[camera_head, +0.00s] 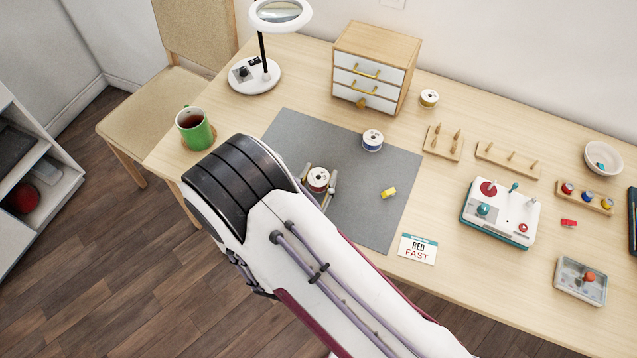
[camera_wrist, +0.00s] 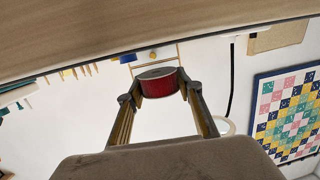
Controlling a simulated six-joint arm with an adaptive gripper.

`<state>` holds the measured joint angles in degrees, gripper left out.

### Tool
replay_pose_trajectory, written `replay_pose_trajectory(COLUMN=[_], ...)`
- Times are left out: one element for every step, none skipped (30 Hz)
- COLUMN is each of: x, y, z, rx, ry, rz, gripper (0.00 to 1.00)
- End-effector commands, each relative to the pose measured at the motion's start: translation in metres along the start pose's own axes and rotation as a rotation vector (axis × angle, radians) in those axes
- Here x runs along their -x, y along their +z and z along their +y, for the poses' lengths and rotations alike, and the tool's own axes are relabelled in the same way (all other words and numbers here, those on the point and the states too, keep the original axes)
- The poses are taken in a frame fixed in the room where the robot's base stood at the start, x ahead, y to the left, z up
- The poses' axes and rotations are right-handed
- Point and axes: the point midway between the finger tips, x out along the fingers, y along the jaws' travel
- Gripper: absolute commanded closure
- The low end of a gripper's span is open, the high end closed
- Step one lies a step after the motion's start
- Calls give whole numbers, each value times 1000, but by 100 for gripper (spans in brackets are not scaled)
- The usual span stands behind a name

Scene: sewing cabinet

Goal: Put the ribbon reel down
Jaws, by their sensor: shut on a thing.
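My gripper (camera_head: 319,184) is shut on a red ribbon reel (camera_head: 318,179) with pale round ends. In the head view it is over the left part of the grey mat (camera_head: 376,215), and I cannot tell there how high. The wrist view shows the red reel (camera_wrist: 158,82) gripped at its sides between both fingertips of my gripper (camera_wrist: 159,90). A blue reel (camera_head: 372,141) stands on the mat, to the upper right of the held one. A yellow reel (camera_head: 429,98) stands on the table beside the small drawer cabinet (camera_head: 377,45).
A yellow piece (camera_head: 388,193) lies on the mat. A green mug (camera_head: 194,129) and a lamp (camera_head: 254,75) stand left. Peg racks (camera_head: 508,160), a sewing device (camera_head: 498,212) and a card reading RED FAST (camera_head: 418,248) are right. The mat's middle is largely bare.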

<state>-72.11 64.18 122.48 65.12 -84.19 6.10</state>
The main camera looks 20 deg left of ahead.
Motion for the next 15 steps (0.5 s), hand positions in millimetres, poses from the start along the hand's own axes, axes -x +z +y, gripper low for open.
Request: replay_pose_trajectory(x=[-1,-1,-2,-2,-2,-3,-3,-4,-4,-4,-4,-4,-4,-4,-4], y=[6,8,12,15,17,20,22,24,26,27,28,28,29,29,29], z=[1,0,0,0,0,0,0,0,0,0,0,0,0,0,0], rx=[3,3,3,3,3,2,1,1,1,1,1,1,1,0,0], ry=[0,0,0,0,0,0,0,0,0,0,0,0,0,0,0], rz=[-1,-1,0,0,0,0,0,0,0,0,0,0,0,0,0], gripper=[81,81,81,81,81,81,81,81,81,81,81,81,81,81,81])
